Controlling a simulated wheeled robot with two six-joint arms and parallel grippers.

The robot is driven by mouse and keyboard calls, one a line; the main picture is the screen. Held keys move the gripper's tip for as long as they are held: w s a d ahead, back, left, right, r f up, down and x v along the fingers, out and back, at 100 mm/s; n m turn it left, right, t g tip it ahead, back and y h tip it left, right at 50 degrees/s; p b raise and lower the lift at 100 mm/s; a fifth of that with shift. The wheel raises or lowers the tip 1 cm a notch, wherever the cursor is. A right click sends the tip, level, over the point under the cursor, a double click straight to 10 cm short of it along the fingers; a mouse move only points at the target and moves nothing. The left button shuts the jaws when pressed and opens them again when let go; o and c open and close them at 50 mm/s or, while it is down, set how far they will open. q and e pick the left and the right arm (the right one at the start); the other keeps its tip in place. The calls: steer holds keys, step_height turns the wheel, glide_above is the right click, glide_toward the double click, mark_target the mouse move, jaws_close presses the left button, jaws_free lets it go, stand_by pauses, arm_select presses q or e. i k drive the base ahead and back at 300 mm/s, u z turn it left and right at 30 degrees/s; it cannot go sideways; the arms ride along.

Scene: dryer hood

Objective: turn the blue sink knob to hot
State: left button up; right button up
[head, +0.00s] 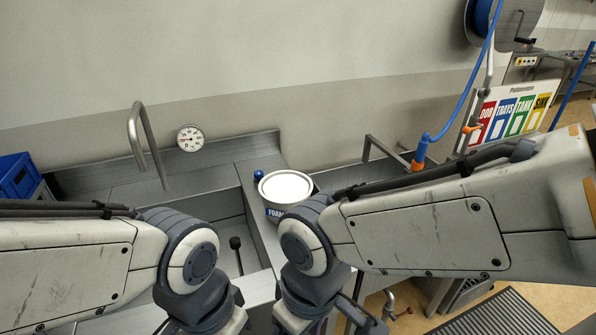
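The blue knob (259,175) is small and round and sits on the metal sink ledge, just left of a white-topped tub. Its marking and turn position are too small to read. The steel sink (215,215) has a tall bent spout (150,145) at its back left. A round dial gauge (190,138) is on the wall behind it. My left and right arms come in from the two sides, with their wrists bent down in front of the sink. Both wrists are below and apart from the knob in the picture. The fingertips of both grippers are not visible.
The tub (286,188), with a blue label, stands close beside the knob. A dark-headed rod (236,244) stands in the basin. Blue crates (18,176) are at the left. A blue hose (470,90) with a spray nozzle hangs at the right, near a colored sign (512,112).

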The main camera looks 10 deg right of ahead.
mark_target(258, 174)
steer(key=k, duration=1.05)
steer(key=z, duration=0.9)
steer(key=i, duration=1.55)
steer(key=u, duration=1.15)
steer(key=i, duration=0.45)
steer(key=u, duration=0.5)
